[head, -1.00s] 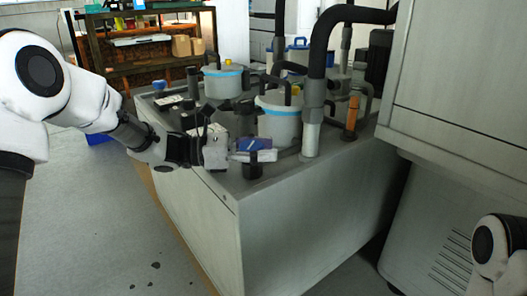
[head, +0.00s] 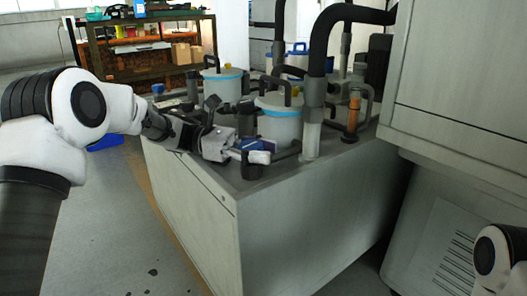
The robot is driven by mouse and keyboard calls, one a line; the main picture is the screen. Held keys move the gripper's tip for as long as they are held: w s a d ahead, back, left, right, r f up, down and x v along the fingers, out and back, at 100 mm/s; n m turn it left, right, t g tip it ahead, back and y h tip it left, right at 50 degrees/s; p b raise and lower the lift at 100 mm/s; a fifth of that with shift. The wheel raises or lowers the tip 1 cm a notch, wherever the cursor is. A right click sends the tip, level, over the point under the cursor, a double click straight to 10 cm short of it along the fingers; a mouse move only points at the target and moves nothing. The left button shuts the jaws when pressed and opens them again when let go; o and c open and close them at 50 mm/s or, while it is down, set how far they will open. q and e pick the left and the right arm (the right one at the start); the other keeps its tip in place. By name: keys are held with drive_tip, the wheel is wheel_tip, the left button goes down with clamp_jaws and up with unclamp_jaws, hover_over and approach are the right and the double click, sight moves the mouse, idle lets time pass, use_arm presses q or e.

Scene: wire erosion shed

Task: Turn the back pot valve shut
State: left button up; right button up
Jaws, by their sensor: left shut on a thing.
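A blue valve handle (head: 257,145) sits on a dark valve body (head: 252,171) near the front edge of the grey cabinet top, in front of the nearer lidded pot (head: 280,124). My left gripper (head: 241,150) reaches in from the left and is shut on this handle. Its fingers partly hide the handle, so its exact angle is hard to read. A second pot (head: 222,84) with a blue band stands further back, with a blue-topped fitting (head: 158,89) to its left. My right gripper is out of view.
A thick black hose and upright pipe (head: 315,90) rise right of the nearer pot, beside an orange-brown post (head: 353,115). A large grey machine housing (head: 460,80) closes off the right. Open floor (head: 105,230) lies at left.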

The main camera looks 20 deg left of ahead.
use_arm(q)
drive_tip(key=shift+a+r, duration=0.1)
drive_tip(key=shift+r, duration=0.05)
drive_tip(key=o, duration=1)
drive_tip(key=shift+a, duration=0.15)
drive_tip(key=a, duration=0.8)
drive_tip(key=w+a, duration=0.1)
drive_tip(key=a, duration=0.3)
drive_tip(key=shift+d, duration=0.1)
